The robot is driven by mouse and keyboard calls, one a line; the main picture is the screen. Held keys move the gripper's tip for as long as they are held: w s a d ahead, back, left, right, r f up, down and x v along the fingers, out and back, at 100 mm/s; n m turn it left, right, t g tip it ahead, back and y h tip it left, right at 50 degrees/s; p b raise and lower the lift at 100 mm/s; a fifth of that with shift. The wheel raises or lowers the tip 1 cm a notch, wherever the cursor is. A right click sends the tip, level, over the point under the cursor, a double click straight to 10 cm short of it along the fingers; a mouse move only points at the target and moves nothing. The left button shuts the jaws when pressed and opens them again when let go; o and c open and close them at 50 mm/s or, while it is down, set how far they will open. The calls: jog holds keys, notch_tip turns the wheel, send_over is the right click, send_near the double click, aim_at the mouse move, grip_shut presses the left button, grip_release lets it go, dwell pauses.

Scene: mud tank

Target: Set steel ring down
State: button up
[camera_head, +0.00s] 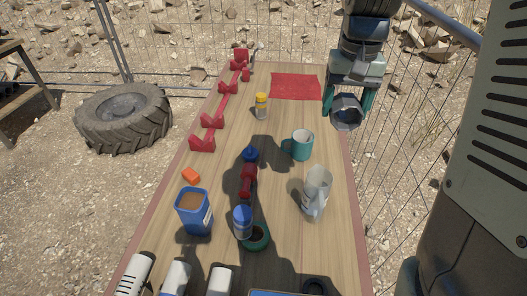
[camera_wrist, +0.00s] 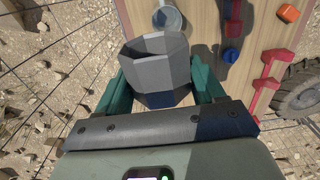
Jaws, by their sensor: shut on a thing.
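The steel ring (camera_head: 345,118) is a grey hexagonal ring with an open middle. My gripper (camera_head: 352,101) is shut on it, with one green finger on each side. In the head view it hangs in the air by the table's right edge, right of the red cloth. In the wrist view the ring (camera_wrist: 157,72) sits between the fingers of my gripper (camera_wrist: 160,85), its opening facing the table. The lower part of the ring is hidden by the gripper body there.
The wooden table (camera_head: 280,118) carries a red cloth (camera_head: 296,87), a yellow-capped bottle (camera_head: 262,106), a teal mug (camera_head: 300,146), a clear jug (camera_head: 316,192), a blue container (camera_head: 194,211) and a red rack (camera_head: 213,121) along the left. A wire fence stands behind. Bare wood lies in front of the cloth.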

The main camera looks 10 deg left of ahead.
jog(key=w+a+f, duration=0.1)
jog(key=a+f, duration=0.3)
jog(key=f, duration=0.5)
jog(key=w+a+f, duration=0.1)
jog(key=a+f, duration=0.4)
jog(key=f, duration=0.4)
jog(key=w+a+f, duration=0.2)
jog(key=a+f, duration=0.2)
jog(key=f, duration=0.5)
jog(key=shift+a+f, duration=0.15)
jog(key=shift+a, duration=0.1)
jog(key=shift+f, duration=2.2)
jog(key=shift+f, duration=0.1)
jog(key=o, duration=1)
